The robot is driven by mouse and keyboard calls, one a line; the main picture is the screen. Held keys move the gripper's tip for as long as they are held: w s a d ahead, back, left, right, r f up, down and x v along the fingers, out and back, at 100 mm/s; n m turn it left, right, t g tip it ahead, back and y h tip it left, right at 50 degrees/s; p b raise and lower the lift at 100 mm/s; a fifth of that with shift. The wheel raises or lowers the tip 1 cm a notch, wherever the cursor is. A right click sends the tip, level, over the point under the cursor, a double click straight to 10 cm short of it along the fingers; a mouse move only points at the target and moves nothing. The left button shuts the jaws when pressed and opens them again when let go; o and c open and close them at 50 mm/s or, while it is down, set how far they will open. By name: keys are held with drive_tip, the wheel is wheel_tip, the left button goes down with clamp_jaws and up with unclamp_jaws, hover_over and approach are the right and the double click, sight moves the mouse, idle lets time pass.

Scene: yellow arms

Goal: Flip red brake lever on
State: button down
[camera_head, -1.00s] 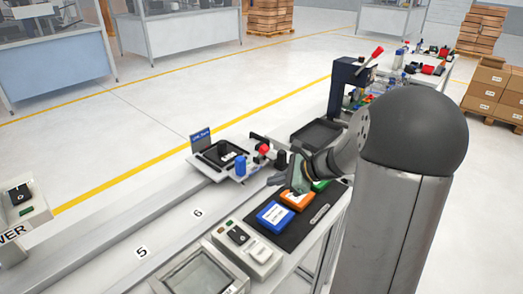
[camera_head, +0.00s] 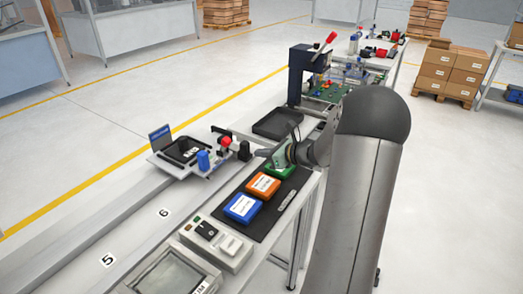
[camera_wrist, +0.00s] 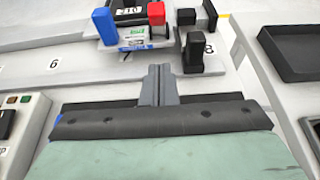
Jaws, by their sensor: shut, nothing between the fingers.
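A small fixture on the bench carries a red knob-like part (camera_head: 226,142), beside a blue cylinder (camera_head: 203,159) and a black clamp-like part (camera_head: 243,150). In the wrist view the red part (camera_wrist: 157,13) is at the top, with the blue part (camera_wrist: 104,25) left and a black upright post (camera_wrist: 194,53) right. A red-handled lever (camera_head: 331,38) also stands on a dark press farther back; I cannot tell which one is the brake lever. My gripper (camera_head: 262,153) is just right of the fixture, near the green case. In the wrist view my gripper (camera_wrist: 159,72) is shut and empty, apart from the red part.
Blue (camera_head: 242,207), orange (camera_head: 263,186) and green (camera_head: 280,170) cases lie on a black mat (camera_head: 294,187). A black tray (camera_head: 275,124) lies behind my gripper. A control box with switches (camera_head: 216,241) is at the front. The rail strip left of the mat is clear.

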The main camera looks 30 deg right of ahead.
drive_tip(key=p, duration=0.1)
approach(229, 145)
wheel_tip(229, 145, down, 4)
drive_tip(key=w, duration=0.2)
drive_tip(key=shift+w+a+r+p, duration=0.35)
drive_tip(key=shift+w+a+r, duration=0.15)
drive_tip(key=shift+w, duration=0.2)
drive_tip(key=shift+w+a+r+p, duration=0.4)
drive_tip(key=shift+w+a, duration=0.25)
drive_tip(key=shift+w, duration=0.1)
drive_tip(key=shift+r, duration=0.15)
